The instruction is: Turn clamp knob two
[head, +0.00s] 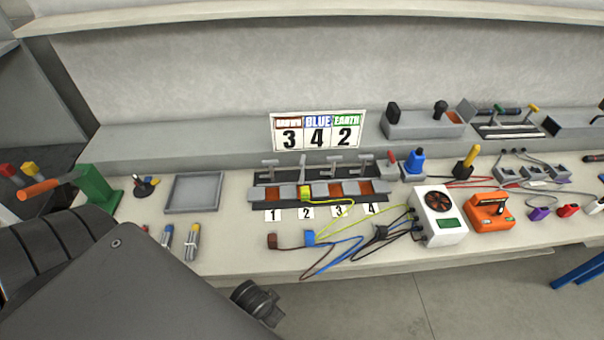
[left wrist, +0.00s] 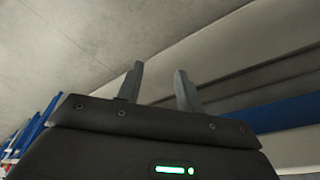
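The clamp block (head: 257,194) stands on the bench with a row of grey T-shaped knobs behind it and cards numbered 1 to 4 in front. Clamp knob two (head: 302,163) is the second from the left, upright behind the card with 2 (head: 305,212). A yellow-green plug (head: 305,193) sits in the block at position two, with a yellow wire running right. My left gripper (left wrist: 158,75) shows in the left wrist view, fingers apart with nothing between them. It faces a plain grey surface, away from the clamp block. My right gripper is not in view.
A sign (head: 318,131) reads brown 3, blue 4, earth 2. Brown (head: 272,240) and blue (head: 310,238) plugs lie loose in front. A white fan unit (head: 440,228) and an orange device (head: 489,212) stand right. A grey tray (head: 193,192) lies left.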

